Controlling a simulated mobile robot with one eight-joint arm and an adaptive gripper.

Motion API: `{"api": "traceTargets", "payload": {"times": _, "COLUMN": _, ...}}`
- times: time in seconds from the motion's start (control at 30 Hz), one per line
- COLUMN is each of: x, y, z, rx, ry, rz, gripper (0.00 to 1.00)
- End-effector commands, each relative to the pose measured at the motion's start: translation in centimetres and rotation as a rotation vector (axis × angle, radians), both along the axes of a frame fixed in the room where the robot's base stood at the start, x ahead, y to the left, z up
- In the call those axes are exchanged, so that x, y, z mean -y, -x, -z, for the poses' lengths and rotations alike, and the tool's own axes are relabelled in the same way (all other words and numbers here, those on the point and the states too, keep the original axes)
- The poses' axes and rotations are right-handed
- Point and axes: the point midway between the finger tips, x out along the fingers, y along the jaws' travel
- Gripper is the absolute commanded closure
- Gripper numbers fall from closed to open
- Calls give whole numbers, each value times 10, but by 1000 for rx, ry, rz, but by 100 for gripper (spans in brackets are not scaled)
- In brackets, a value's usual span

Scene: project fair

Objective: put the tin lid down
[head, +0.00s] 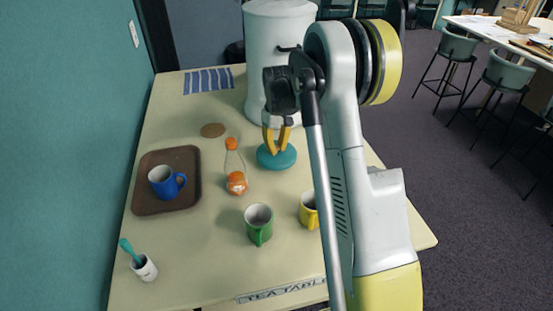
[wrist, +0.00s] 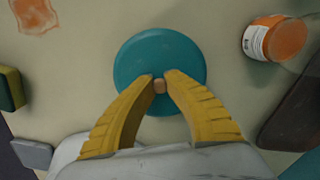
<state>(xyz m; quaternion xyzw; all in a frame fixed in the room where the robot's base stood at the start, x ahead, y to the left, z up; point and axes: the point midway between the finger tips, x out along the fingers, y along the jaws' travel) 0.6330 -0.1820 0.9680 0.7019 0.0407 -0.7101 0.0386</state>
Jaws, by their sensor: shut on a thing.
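The tin lid (head: 277,157) is a round teal disc with a small tan knob, in the middle of the tea table. In the wrist view the lid (wrist: 130,62) lies flat-on below my fingers. My gripper (head: 277,146) points down over it, its yellow fingers shut on the knob. The wrist view shows the fingertips (wrist: 159,84) on either side of the knob. The lid looks level. I cannot tell whether its underside touches the tabletop.
An orange-capped bottle (head: 235,170) stands just left of the lid. A green mug (head: 259,226) and a yellow mug (head: 308,211) are nearer. A brown tray (head: 148,205) holds a blue mug (head: 162,181). A large white canister (head: 262,60) stands behind. A round brown coaster (head: 212,130) lies farther left.

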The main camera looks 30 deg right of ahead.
Motion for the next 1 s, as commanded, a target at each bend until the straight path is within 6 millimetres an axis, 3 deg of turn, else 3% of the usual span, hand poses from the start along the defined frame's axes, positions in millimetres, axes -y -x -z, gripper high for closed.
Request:
{"api": "traceTargets", "payload": {"times": 0.3, "x": 0, "y": 0, "z": 41, "rx": 0, "ry": 0, "rz": 0, "gripper": 100}}
{"api": "traceTargets", "payload": {"times": 0.63, "x": 0, "y": 0, "z": 43, "rx": 0, "ry": 0, "rz": 0, "gripper": 100}}
{"api": "traceTargets", "payload": {"times": 0.67, "x": 0, "y": 0, "z": 42, "rx": 0, "ry": 0, "rz": 0, "gripper": 78}}
{"api": "traceTargets", "payload": {"times": 0.7, "x": 0, "y": 0, "z": 42, "rx": 0, "ry": 0, "rz": 0, "gripper": 69}}
{"api": "traceTargets", "payload": {"times": 1.0, "x": 0, "y": 0, "z": 39, "rx": 0, "ry": 0, "rz": 0, "gripper": 69}}
